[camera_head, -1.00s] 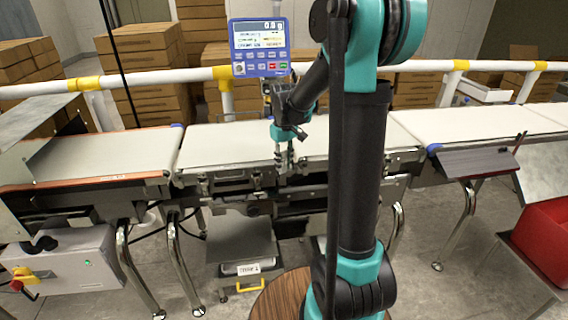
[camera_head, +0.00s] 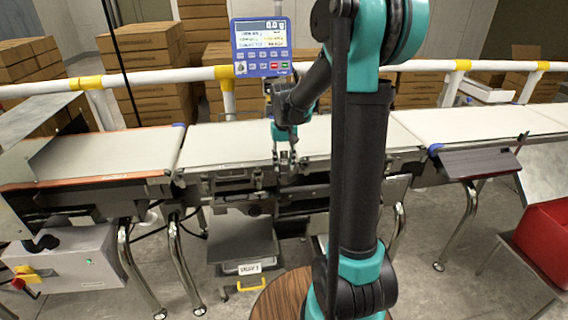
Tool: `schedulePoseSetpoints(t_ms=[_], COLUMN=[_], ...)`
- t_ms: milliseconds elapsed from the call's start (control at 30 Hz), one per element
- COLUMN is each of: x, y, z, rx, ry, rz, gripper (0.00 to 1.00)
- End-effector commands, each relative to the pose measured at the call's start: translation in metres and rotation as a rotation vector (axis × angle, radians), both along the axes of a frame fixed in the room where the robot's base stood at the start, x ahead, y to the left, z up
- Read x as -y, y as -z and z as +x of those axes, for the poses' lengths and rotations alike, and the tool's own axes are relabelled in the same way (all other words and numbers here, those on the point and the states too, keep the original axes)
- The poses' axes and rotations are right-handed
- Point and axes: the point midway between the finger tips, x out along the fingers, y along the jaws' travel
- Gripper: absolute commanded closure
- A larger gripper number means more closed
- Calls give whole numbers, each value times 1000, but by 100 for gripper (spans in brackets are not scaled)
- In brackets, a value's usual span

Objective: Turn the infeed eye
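My gripper (camera_head: 286,164) points down at the front edge of the middle weighing belt (camera_head: 225,148), over the metal brackets along its front rail. Its two fingers look slightly apart, but they are too small to tell whether they are open or shut on a small part. The infeed eye cannot be made out for certain; small dark fittings (camera_head: 231,173) sit on the front rail left of my gripper. The left belt (camera_head: 100,155) ends beside the weighing belt. My own arm hides part of the weighing belt and its right end.
A blue weight display (camera_head: 261,48) stands behind the belt. A white rail (camera_head: 160,77) runs along the back. A control box (camera_head: 70,262) is low at left, a red bin (camera_head: 548,240) at right. The belts are bare.

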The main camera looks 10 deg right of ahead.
Motion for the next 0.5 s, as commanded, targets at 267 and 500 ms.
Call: schedulePoseSetpoints(t_ms=[267,500], x=[0,0], y=[0,-13], z=[0,0], rx=[-1,-1], ry=[-1,-1], rz=[0,0], gripper=[55,55])
